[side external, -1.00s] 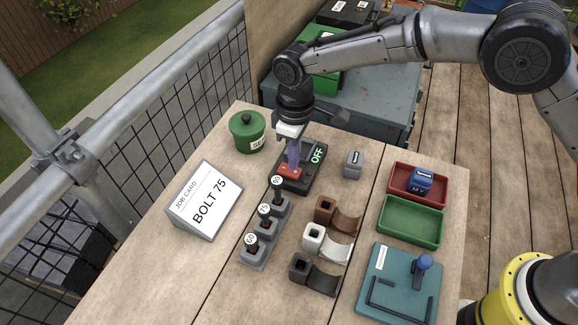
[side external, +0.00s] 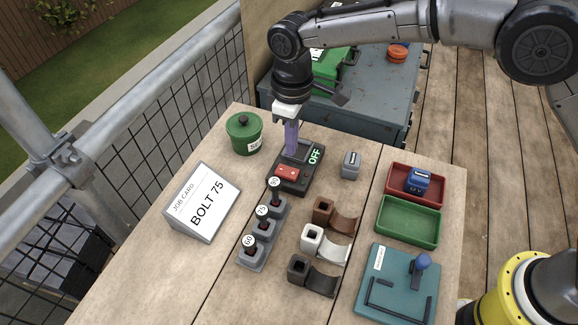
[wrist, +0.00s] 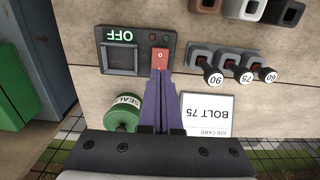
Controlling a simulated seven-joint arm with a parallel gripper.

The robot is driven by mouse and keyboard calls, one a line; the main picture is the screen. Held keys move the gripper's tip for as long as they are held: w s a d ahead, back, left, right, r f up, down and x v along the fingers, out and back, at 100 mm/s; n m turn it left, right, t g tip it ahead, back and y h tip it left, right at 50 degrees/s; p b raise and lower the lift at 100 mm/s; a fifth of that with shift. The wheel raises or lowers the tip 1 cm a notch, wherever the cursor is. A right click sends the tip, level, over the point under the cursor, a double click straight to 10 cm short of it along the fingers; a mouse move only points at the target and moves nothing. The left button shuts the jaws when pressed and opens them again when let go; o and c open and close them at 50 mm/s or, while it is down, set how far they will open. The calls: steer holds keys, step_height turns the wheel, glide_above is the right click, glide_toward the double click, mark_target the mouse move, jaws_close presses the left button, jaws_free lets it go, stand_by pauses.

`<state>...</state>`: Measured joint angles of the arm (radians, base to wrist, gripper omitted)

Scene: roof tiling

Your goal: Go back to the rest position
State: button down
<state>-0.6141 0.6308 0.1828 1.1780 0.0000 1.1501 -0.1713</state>
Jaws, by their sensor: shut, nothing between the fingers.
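My gripper (side external: 291,152) hangs above the table near the black switch box, its purple fingers shut together with nothing between them. In the wrist view the closed fingers (wrist: 162,78) point at the red rocker switch (wrist: 160,58). The switch box (side external: 297,183) shows a lit green OFF; its red switch (side external: 286,172) sits just below the fingertips in the side view, and a gap shows between them. The box also appears in the wrist view (wrist: 122,74).
A green lidded pot (side external: 243,136) and the BOLT 75 job card (side external: 202,202) stand left. Numbered bolts in grey holders (side external: 263,230), brackets (side external: 322,241), a grey block (side external: 351,164), red tray (side external: 398,197), green tray (side external: 408,222) and teal jig (side external: 398,283) fill the front and right.

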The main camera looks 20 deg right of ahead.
steer(key=shift+w+d, duration=0.2)
steer(key=shift+d, duration=0.05)
steer(key=w+d+r+m+t+y, duration=0.1)
steer(key=d+r+m+t, duration=0.1)
steer(key=d+r, duration=0.9)
steer(key=s+d+r+m+t, duration=0.2)
steer(key=s+d+r+m, duration=0.1)
steer(key=s+d+r, duration=0.65)
steer(key=s+d+m+t, duration=0.2)
steer(key=s+d, duration=0.7)
steer(key=s, duration=0.3)
steer(key=s+d+f+m+h, duration=0.1)
steer(key=s+f+m, duration=0.1)
steer(key=s+f, duration=0.5)
steer(key=shift+s+f, duration=0.3)
